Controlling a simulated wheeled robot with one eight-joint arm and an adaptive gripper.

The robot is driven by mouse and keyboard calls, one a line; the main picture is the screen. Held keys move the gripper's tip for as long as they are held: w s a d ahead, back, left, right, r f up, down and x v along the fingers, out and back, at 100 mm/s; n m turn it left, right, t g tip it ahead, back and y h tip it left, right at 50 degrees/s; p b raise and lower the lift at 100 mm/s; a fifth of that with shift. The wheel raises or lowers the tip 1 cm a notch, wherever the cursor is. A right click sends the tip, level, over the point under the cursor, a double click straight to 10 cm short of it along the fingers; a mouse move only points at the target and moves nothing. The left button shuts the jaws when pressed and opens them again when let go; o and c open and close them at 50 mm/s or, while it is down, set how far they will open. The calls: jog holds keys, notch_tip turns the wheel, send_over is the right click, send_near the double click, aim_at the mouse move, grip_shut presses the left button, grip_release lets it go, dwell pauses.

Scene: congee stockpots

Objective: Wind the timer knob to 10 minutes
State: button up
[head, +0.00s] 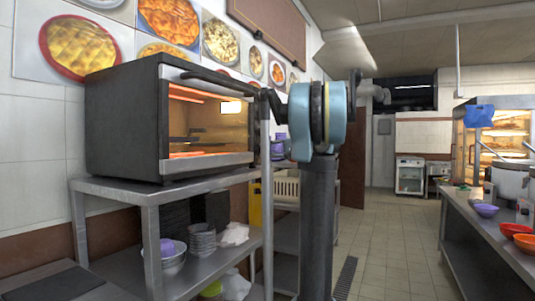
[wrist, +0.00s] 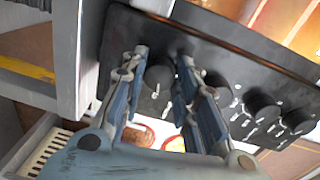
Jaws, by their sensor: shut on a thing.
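The dark toaster oven (head: 122,125) stands on a metal shelf unit, its inside lit and its heating bars glowing orange. Its black control panel with a row of dark knobs shows in the wrist view; the knobs are not visible in the head view. My gripper (wrist: 163,62) has its two fingers on either side of one dark knob (wrist: 159,80) near the panel's end and is shut on it. Several other knobs (wrist: 262,106) stand in the row to the right. I cannot read the dial marks or the knob's setting.
The metal shelf (head: 110,188) holds the oven, with bowls (head: 172,257) on the level below. Another rack with a cream basket (head: 287,190) stands behind my arm. A counter (head: 485,225) with bowls and pots runs along the right. The tiled floor (head: 390,245) between is clear.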

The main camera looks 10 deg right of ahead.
jog(key=shift+w+d+m, duration=0.1)
jog(key=shift+m, duration=0.6)
jog(key=o, duration=1.1)
jog(key=v, duration=1.2)
jog(key=shift+w+f, duration=0.1)
jog(key=shift+f, duration=0.05)
jog(key=shift+f, duration=0.1)
